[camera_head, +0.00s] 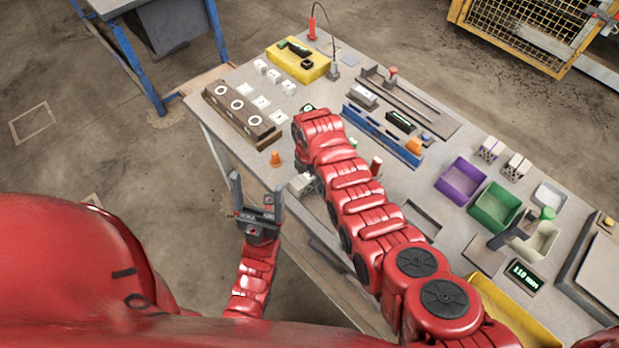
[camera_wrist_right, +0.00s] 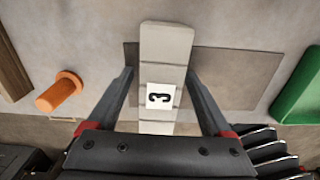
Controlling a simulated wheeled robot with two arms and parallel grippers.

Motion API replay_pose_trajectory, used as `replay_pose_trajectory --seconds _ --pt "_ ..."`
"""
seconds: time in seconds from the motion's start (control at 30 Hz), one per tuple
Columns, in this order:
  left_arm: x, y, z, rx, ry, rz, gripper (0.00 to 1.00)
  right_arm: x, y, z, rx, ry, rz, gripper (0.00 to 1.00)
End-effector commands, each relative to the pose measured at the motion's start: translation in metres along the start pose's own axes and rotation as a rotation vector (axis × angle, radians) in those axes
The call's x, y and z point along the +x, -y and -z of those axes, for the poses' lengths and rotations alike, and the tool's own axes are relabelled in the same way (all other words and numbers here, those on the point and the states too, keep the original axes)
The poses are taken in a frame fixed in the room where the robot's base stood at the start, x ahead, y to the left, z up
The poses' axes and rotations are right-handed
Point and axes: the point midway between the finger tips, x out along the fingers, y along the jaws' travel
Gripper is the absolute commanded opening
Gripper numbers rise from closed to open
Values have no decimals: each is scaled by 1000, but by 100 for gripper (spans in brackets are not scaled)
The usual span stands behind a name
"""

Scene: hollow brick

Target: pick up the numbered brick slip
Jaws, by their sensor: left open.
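The numbered brick slip (camera_wrist_right: 166,60) is a pale grey strip with a white label bearing a black 3, in the right wrist view. It lies between the two dark fingers of my right gripper (camera_wrist_right: 161,72), one finger along each long side. Whether the fingers press on it or leave a thin gap I cannot tell. Its lower end is hidden by the gripper body. In the head view my right arm hides the slip and the right gripper's fingertips. My left gripper (camera_head: 257,190) is open and empty, off the table's near edge.
On the table are a brown block with round holes (camera_head: 240,112), a blue rack (camera_head: 380,135), purple (camera_head: 460,180) and green (camera_head: 494,207) bins, and a yellow tray (camera_head: 298,62).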

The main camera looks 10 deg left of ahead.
Motion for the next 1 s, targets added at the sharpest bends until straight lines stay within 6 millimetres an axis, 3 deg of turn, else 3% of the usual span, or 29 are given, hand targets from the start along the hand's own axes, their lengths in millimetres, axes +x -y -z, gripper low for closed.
replay_pose_trajectory --seconds 0.07,0.43,1.0 --pt "0 0 0 0 0 0 79 0 0 0 0 0 0 69" --pt "0 0 0 0 0 0 79 0 0 0 0 0 0 2" --pt "-3 0 0 0 0 0 79 -3 0 0 -1 -1 1 0"
